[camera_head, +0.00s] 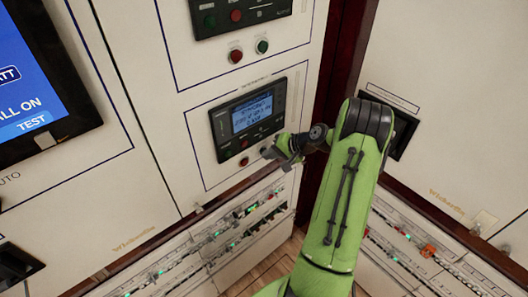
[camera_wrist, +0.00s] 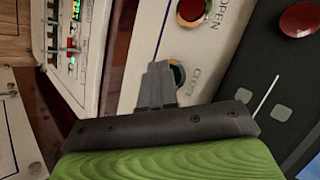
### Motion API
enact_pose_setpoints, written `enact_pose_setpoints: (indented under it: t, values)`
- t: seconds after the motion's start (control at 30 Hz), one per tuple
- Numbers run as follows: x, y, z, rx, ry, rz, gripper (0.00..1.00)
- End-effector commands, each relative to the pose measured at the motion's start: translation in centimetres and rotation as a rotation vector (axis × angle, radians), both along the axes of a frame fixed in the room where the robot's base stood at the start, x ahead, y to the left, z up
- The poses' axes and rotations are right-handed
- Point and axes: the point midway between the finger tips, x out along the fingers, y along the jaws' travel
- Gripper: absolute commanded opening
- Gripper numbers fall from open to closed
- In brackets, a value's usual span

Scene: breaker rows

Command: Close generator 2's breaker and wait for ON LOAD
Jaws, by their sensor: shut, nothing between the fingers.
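My gripper (camera_head: 278,152) is shut and empty, in front of the lower controller on the white cabinet. In the wrist view the shut fingertips (camera_wrist: 160,75) partly cover the green CLOSE button (camera_wrist: 179,76); I cannot tell whether they touch it. The red OPEN button (camera_wrist: 191,10) is clear of the fingers. In the head view this red button (camera_head: 244,162) shows just left of my gripper, and the green one is hidden behind it. The controller (camera_head: 222,130) has a lit blue screen (camera_head: 252,113); its text is too small to read. No generator number is legible.
An upper controller (camera_head: 208,22) has its own red (camera_head: 236,56) and green (camera_head: 262,46) buttons below it. Rows of small breakers (camera_head: 240,225) with green lights run under the cabinets. A large blue display (camera_head: 30,80) stands at left. A dark panel (camera_head: 402,135) is right of my arm.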

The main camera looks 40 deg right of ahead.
Motion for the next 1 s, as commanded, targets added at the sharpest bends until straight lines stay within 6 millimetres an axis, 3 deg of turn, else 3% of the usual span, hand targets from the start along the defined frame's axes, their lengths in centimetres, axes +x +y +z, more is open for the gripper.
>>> enact_pose_setpoints:
  t: [0.83, 1.0]
  values:
    - [-1.7, 0.0, 0.0, 0.001, -0.001, 0.000, 0.00]
    - [-3.2, -0.1, -0.1, 0.000, 0.001, -0.002, 0.00]
